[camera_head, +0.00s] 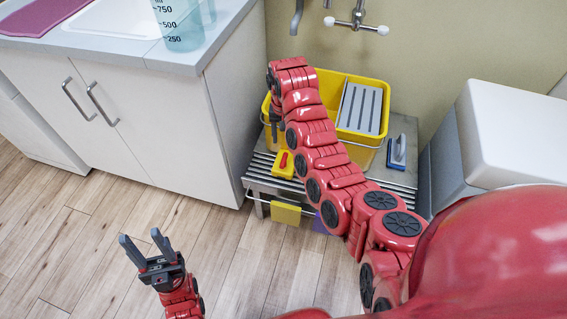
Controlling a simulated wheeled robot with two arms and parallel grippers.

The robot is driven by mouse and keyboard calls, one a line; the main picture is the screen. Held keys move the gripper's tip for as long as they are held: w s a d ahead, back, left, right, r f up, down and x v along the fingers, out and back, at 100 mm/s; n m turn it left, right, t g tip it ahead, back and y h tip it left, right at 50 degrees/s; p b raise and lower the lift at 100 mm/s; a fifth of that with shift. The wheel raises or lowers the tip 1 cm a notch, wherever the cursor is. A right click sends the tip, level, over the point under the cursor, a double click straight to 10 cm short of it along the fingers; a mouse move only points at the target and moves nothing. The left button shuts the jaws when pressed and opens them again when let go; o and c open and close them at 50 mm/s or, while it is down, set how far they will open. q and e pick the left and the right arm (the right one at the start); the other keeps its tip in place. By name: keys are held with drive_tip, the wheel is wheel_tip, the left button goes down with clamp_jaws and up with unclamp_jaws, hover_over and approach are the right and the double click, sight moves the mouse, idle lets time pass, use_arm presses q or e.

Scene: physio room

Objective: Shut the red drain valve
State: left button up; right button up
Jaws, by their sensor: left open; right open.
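The red drain valve (284,160) is a small red lever on a yellow block low at the front of the yellow bucket (331,84). The lever looks slightly tilted; I cannot tell its exact setting. My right gripper (271,122) is at the bucket's left end, just above and left of the valve, pointing down. Its dark fingers are partly hidden by my own red arm, which crosses in front of the bucket. My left gripper (147,248) is open and empty over the wood floor at lower left, well away from the valve.
The bucket stands on a low slatted metal rack (262,172). A blue-and-white brush-like item (397,150) lies on its right. Yellow and purple cloths hang from the front rail. A white cabinet (165,125) stands left; a white bin (511,130) stands right.

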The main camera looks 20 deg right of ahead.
sight(284, 159)
wheel_tip(284, 159, down, 12)
drive_tip(key=shift+r+b, duration=0.1)
drive_tip(key=shift+b, duration=0.45)
clamp_jaws()
